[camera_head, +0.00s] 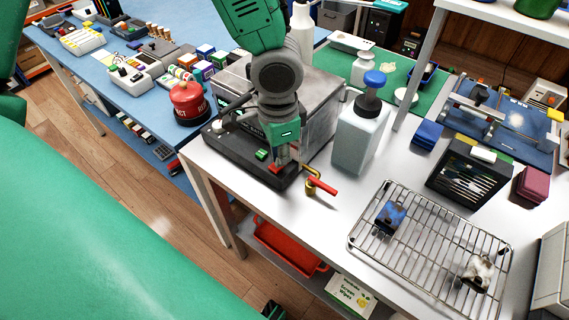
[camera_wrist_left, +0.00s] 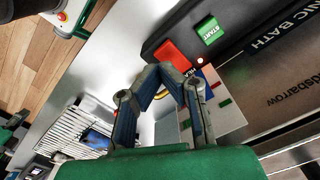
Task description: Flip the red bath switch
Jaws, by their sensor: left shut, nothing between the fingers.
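The ultrasonic bath (camera_head: 318,92) is a grey metal box with a black front panel on the white table. Its red switch (camera_wrist_left: 173,57) sits on the black panel beside a green START button (camera_wrist_left: 209,30); in the head view the red switch (camera_head: 275,168) shows partly, beside my fingers. My left gripper (camera_head: 283,157) reaches down over the panel, shut and empty. In the wrist view the left gripper (camera_wrist_left: 160,78) has its tips close to the red switch; I cannot tell whether they touch. My right gripper is not in view.
A brass valve with a red handle (camera_head: 322,186) stands just right of the panel. A pump bottle with a blue top (camera_head: 360,135) stands beside the bath. A red tray (camera_head: 285,248) sits below the table.

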